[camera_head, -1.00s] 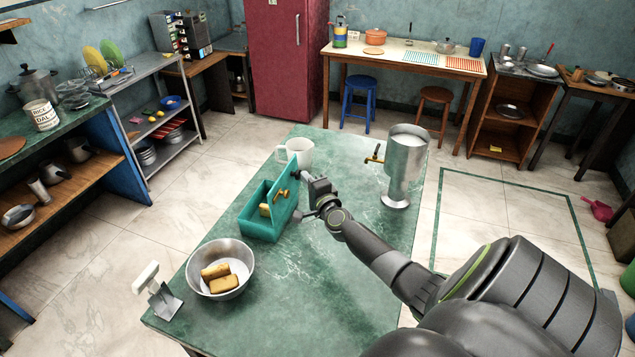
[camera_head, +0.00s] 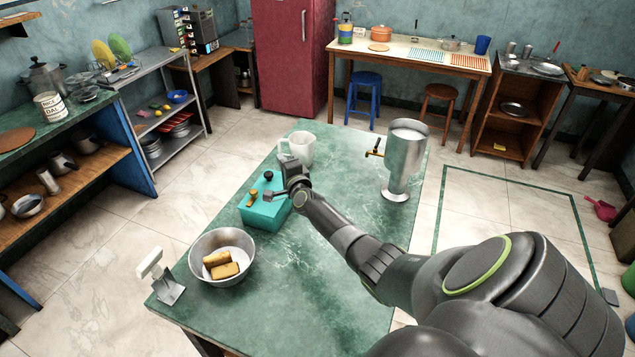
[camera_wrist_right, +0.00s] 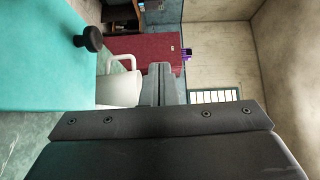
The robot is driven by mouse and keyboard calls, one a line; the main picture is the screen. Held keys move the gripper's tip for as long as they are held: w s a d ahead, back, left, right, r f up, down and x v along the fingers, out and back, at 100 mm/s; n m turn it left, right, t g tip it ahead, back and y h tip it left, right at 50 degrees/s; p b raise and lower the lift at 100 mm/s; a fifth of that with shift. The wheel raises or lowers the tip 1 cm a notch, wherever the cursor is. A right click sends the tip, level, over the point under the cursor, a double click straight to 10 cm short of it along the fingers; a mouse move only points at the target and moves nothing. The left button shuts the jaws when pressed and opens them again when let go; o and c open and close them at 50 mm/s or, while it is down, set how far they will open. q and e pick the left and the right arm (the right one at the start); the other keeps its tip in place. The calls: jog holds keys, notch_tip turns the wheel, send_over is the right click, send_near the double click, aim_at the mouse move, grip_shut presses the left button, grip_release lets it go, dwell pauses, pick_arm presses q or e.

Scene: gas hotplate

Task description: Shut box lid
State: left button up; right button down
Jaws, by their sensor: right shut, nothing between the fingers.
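The teal box (camera_head: 258,214) stands on the green table, left of the middle. Its lid (camera_head: 262,205) lies down over the top and hides the inside; I cannot tell if a thin gap remains. A dark knob (camera_head: 268,175) and a brass-coloured piece (camera_head: 252,196) show on it. My right gripper (camera_head: 277,192) is shut and empty, at the lid's right side; I cannot tell whether it touches. In the right wrist view the teal lid (camera_wrist_right: 45,60) with its dark knob (camera_wrist_right: 90,38) lies left of the shut fingers (camera_wrist_right: 160,84). My left gripper is out of view.
A white mug (camera_head: 301,150) stands just behind the box. A metal bowl (camera_head: 208,283) with golden-brown pieces is in front. A tall metal dispenser (camera_head: 403,165) with a tap stands at the back right. A scraper-like tool (camera_head: 169,291) is at the near left edge. The table's front right is clear.

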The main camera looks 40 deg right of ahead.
aim_at(265, 183)
jog(key=shift+w+a+f, duration=0.15)
jog(key=shift+w+a, duration=0.2)
jog(key=shift+w, duration=0.15)
jog(key=shift+w+a+f, duration=0.15)
jog(key=shift+w+a, duration=0.15)
jog(key=shift+w, duration=0.15)
jog(key=shift+w+a+f, duration=0.15)
jog(key=shift+w, duration=0.2)
jog(key=shift+w+a+f+n+g+p, duration=0.45)
jog(key=shift+w+f+n+g+p, duration=0.35)
jog(key=shift+n+g, duration=0.2)
jog(key=shift+w+f, duration=0.1)
jog(key=shift+w, duration=0.05)
jog(key=shift+w+a+f, duration=0.2)
jog(key=shift+w+f, duration=0.05)
jog(key=shift+f, duration=0.05)
jog(key=shift+w+f+p, duration=0.1)
jog(key=shift+p, duration=0.2)
jog(key=shift+w+a+f+n+g, duration=0.2)
jog(key=shift+w+f+n+g, duration=0.1)
jog(key=shift+f+g, duration=0.15)
jog(key=shift+f+g, duration=0.15)
jog(key=shift+g, duration=0.1)
jog(key=shift+p, duration=0.3)
